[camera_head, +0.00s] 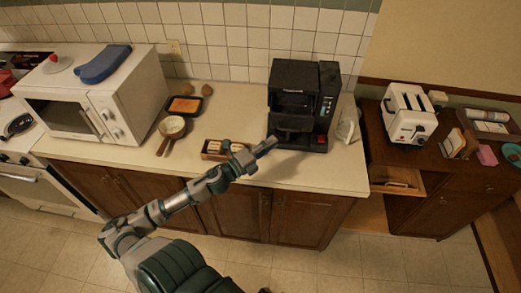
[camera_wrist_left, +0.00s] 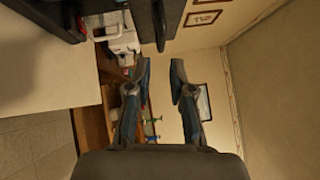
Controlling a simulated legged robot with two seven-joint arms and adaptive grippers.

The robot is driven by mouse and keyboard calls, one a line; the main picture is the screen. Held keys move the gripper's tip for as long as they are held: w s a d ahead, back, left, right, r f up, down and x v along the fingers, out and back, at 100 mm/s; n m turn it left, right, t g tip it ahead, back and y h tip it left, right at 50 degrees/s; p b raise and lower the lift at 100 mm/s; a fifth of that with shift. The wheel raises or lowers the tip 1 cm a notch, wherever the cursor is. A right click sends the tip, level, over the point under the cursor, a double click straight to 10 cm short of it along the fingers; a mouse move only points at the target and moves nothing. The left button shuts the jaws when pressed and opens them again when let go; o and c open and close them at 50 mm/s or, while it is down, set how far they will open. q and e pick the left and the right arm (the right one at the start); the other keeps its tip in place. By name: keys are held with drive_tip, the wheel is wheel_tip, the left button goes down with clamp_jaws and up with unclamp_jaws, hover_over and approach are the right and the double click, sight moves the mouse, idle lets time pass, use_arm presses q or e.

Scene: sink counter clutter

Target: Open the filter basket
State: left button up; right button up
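The black coffee maker (camera_head: 318,108) stands on the counter against the tiled wall. Its filter basket (camera_head: 291,104) appears as a dark part in the upper front, and its exact outline is hard to make out. My left gripper (camera_head: 268,147) is just in front of the machine's lower left front, pointing right. In the left wrist view my left gripper (camera_wrist_left: 159,68) has its two fingers apart with nothing between them. Dark parts, likely of the coffee maker (camera_wrist_left: 170,18), show at the top of that view, beyond the fingertips. My right gripper is in no view.
A white microwave (camera_head: 135,95) stands left, with a black tray (camera_head: 184,106), a small pan (camera_head: 172,127) and a wooden box (camera_head: 214,150) between. A white toaster (camera_head: 408,115) is on the right cabinet, above an open drawer (camera_head: 397,180).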

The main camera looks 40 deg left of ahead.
use_arm(q)
drive_tip(key=v, duration=0.4)
drive_tip(key=shift+a, duration=0.1)
idle(0.4)
